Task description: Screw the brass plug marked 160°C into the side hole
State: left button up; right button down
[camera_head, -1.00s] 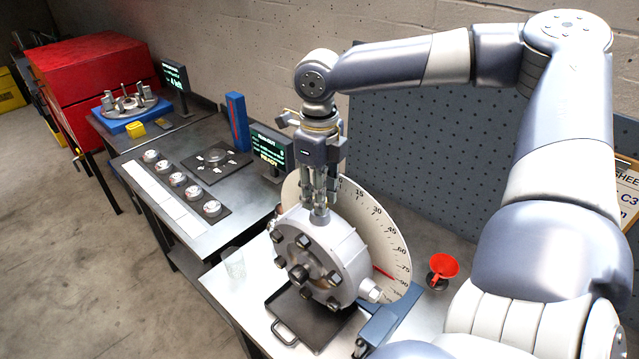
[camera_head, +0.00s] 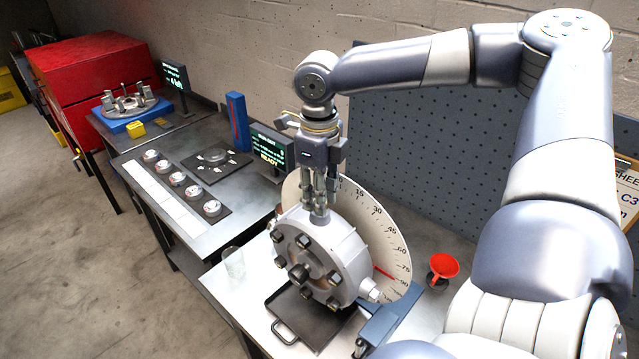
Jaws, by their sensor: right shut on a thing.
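A grey round housing (camera_head: 318,243) with dark bolts on its face stands on the bench in front of a white degree dial (camera_head: 390,240). My right gripper (camera_head: 319,204) points straight down at the top of the housing. Its fingers are shut on a small metal part at the housing's top edge, mostly hidden between the fingertips. I cannot read any marking on it or tell whether it is the brass plug. A light-coloured fitting (camera_head: 370,290) sticks out of the housing's lower right side. My left gripper is not in view.
A black tray (camera_head: 283,331) lies under the housing, with a clear cup (camera_head: 233,262) to its left. A red funnel (camera_head: 444,266) stands at the right. Small round pieces (camera_head: 178,179) line the left bench near a lit display (camera_head: 270,148).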

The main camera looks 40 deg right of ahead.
jog(key=shift+f, duration=0.35)
dwell(0.4)
jog(key=m, duration=0.5)
jog(key=shift+m, duration=0.4)
jog(key=m, duration=0.4)
jog(key=shift+f+m, duration=0.1)
jog(key=shift+m, duration=0.3)
jog(key=m, duration=0.3)
jog(key=shift+s+m, duration=0.1)
jog(key=shift+m, duration=0.2)
jog(key=m, duration=0.4)
